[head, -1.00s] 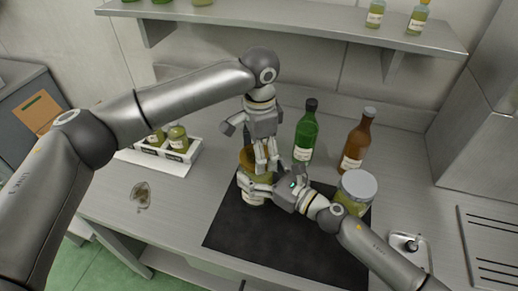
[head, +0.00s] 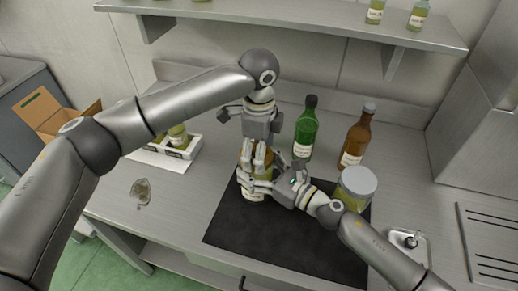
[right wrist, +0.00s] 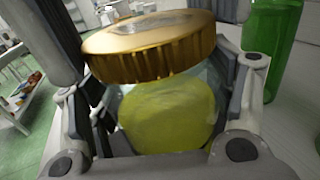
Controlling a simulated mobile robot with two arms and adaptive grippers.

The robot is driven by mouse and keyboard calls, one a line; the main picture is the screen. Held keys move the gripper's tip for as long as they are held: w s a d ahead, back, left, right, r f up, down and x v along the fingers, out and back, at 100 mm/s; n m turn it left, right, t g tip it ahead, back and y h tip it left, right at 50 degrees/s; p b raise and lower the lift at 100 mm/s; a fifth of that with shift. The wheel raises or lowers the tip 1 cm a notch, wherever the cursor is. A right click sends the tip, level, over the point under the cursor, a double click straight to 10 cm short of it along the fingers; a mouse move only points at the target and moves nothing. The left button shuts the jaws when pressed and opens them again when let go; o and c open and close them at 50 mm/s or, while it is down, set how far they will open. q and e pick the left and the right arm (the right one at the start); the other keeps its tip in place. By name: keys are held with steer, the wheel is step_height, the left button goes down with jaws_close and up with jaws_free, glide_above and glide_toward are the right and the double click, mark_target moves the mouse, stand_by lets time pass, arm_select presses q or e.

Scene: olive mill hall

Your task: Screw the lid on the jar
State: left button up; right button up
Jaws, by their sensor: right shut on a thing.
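The jar (head: 251,193) stands on the left part of the dark mat (head: 285,236). In the right wrist view the jar (right wrist: 168,118) is clear glass with yellow-green contents. A gold ribbed lid (right wrist: 150,52) sits over its mouth; I cannot tell if it is fully seated. My right gripper (head: 262,186) is shut on the jar's body from the right. My left gripper (head: 256,160) points down from above, its fingers on either side of the lid. I cannot tell whether they press on it. The fingers hide most of the lid in the head view.
A second jar with a grey lid (head: 357,185) stands right of my right gripper. A green bottle (head: 305,130) and a brown bottle (head: 357,140) stand behind. A white tray (head: 188,152) with jars is at left. The mat's front is clear.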

arm_select(q)
steer(key=m, duration=0.5)
steer(key=shift+s+a, duration=0.1)
steer(key=shift+s, duration=0.05)
steer(key=m, duration=0.6)
steer(key=shift+a, duration=0.2)
steer(key=m, duration=0.6)
steer(key=shift+a, duration=0.2)
steer(key=m, duration=0.6)
steer(key=shift+a, duration=0.15)
steer(key=o, duration=0.8)
steer(key=shift+o, duration=0.2)
steer(key=shift+r, duration=2.25)
